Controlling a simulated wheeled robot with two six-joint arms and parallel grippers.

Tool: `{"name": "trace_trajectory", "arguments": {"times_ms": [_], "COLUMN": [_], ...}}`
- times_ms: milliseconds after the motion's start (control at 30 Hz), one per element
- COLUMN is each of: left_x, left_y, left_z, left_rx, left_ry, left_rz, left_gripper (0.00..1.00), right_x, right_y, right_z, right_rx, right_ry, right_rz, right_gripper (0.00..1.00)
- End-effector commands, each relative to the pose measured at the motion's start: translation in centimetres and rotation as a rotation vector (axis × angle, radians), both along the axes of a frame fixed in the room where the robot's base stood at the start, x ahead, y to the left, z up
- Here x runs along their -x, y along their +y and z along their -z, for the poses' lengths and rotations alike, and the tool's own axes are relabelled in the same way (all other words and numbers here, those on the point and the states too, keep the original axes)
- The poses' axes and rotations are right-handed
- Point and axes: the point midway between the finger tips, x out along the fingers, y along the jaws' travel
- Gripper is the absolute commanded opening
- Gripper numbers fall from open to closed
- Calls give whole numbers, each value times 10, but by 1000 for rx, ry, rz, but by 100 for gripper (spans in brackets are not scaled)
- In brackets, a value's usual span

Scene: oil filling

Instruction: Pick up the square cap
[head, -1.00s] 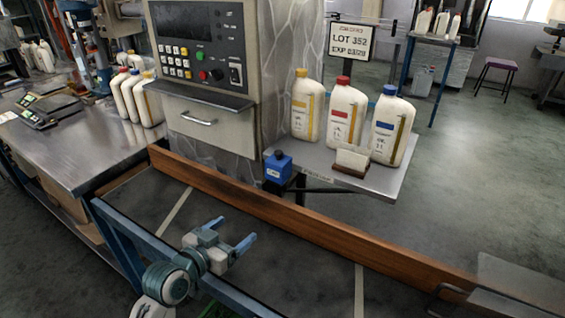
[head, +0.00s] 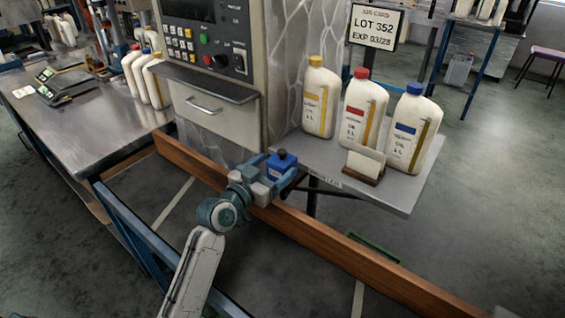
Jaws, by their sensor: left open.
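A small blue square block with a dark round knob on top (head: 283,161), which looks like the square cap, is at the left end of the grey metal shelf beside the machine. My left gripper (head: 281,167) is open, with one blue finger on each side of the block. I cannot tell whether the fingers touch it. The block's lower part is partly hidden by the near finger. My right gripper is not in view.
Three white bottles with yellow (head: 320,100), red (head: 362,112) and blue (head: 411,130) caps stand on the shelf (head: 400,196). A small card holder (head: 364,164) stands in front of them. A wooden rail (head: 330,243) runs below my gripper.

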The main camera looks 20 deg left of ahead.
Motion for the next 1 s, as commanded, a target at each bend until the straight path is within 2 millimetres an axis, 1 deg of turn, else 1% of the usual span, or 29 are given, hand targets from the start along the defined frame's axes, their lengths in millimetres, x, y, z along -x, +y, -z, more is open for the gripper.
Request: {"name": "trace_trajectory", "arguments": {"times_ms": [67,200,333,400,500,733,767,800,1000], "left_x": [-4,-17,-30,-39,-46,-47,-47,-47,-47], "left_y": [-2,-10,-17,-19,-22,-22,-22,-22,-22], "left_z": [-2,-4,-4,-4,-3,-2,-2,-2,-2], "left_rx": [1,3,2,2,1,0,0,0,0], "left_ry": [-1,1,2,1,1,1,1,1,1], "left_rz": [0,0,1,0,-1,-1,-1,-1,-1], "left_gripper": [79,79,79,79,79,79,77,69,31], "right_x": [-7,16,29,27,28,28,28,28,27], "right_y": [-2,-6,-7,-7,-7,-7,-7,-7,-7], "right_z": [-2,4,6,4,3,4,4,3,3], "right_rx": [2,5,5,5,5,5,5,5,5], "right_ry": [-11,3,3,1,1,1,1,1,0], "right_rz": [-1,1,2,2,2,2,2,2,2], "right_gripper": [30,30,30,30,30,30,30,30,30]}}
